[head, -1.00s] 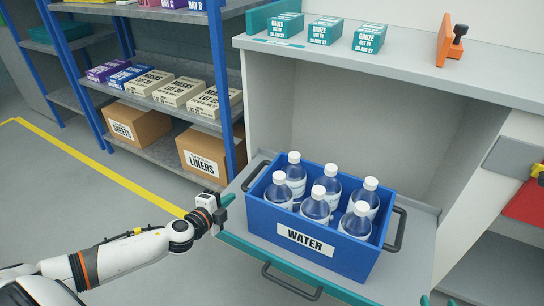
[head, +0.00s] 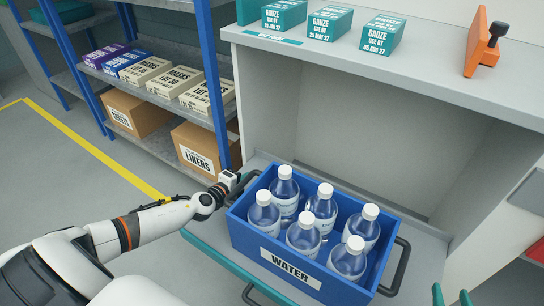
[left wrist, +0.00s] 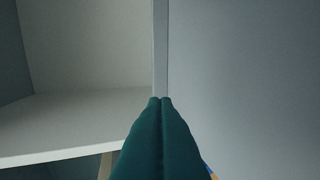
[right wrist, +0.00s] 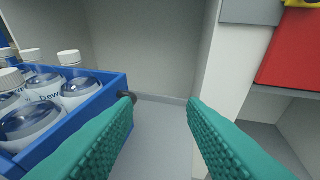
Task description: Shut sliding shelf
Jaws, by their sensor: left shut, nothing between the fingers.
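The sliding shelf (head: 428,240) is a grey tray with a teal front edge (head: 217,256) and a dark handle, pulled out of the cabinet's open bay. A blue crate marked WATER (head: 295,268) stands on it, holding several bottles. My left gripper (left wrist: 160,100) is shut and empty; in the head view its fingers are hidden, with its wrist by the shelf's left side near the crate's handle. My right gripper (head: 451,293) is open and empty at the shelf's front right; the right wrist view (right wrist: 161,102) shows the crate left of its fingers.
Gauze boxes (head: 331,23) and an orange clamp-like piece (head: 485,45) stand on the cabinet top (head: 420,80). A blue-framed rack (head: 216,80) with boxes stands at the left. A red object (right wrist: 292,50) is right of the bay. The floor at left is clear.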

